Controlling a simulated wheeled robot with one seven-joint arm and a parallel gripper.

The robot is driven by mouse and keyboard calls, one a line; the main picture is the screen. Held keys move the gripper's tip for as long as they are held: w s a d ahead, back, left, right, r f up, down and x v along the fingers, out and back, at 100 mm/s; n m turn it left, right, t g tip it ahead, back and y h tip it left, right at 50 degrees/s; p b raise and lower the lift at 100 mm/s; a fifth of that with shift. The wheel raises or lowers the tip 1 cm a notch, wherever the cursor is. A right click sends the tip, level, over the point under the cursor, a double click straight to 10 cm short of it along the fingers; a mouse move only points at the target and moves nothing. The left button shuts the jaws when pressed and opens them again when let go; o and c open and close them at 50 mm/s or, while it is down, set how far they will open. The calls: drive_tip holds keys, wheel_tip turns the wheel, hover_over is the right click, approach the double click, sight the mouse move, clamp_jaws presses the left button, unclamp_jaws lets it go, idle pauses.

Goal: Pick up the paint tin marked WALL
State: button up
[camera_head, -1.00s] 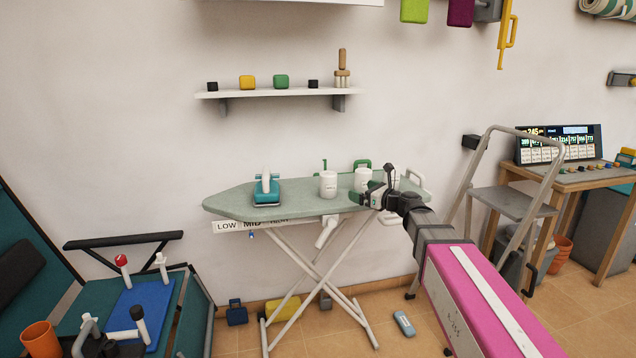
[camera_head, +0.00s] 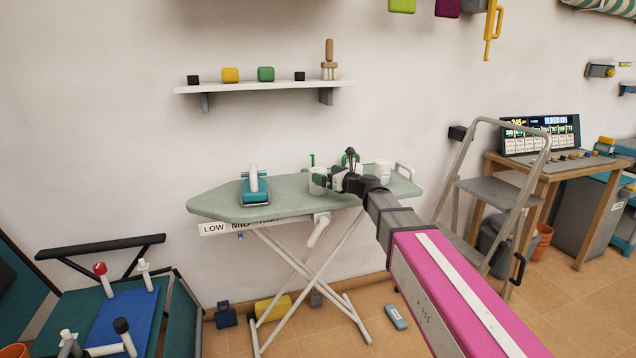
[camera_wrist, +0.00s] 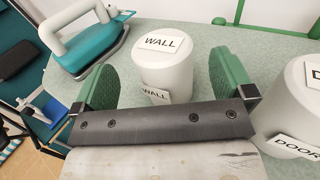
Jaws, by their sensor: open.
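The white paint tin marked WALL (camera_wrist: 163,70) stands upright on the ironing board (camera_wrist: 217,35), with its labels readable in the wrist view. My gripper (camera_wrist: 166,80) is open, with one green finger on each side of the tin and gaps between. In the head view the WALL tin (camera_head: 316,183) is partly hidden by my gripper (camera_head: 322,181). A second white tin, with a label reading DOOR (camera_wrist: 296,100), stands to the right in the wrist view; it shows in the head view (camera_head: 384,171) right of my wrist.
A teal iron (camera_wrist: 93,50) stands on the board (camera_head: 215,203) left of the WALL tin. A shelf (camera_head: 250,88) hangs above. A stepladder (camera_head: 497,190) stands to the right.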

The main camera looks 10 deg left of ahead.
sight(318, 169)
drive_tip(key=x, duration=0.4)
drive_tip(key=shift+w+a+r, duration=0.1)
drive_tip(key=shift+w+a, duration=0.15)
drive_tip(key=shift+c, duration=0.3)
drive_tip(key=c, duration=1.2)
drive_tip(key=shift+r, duration=0.1)
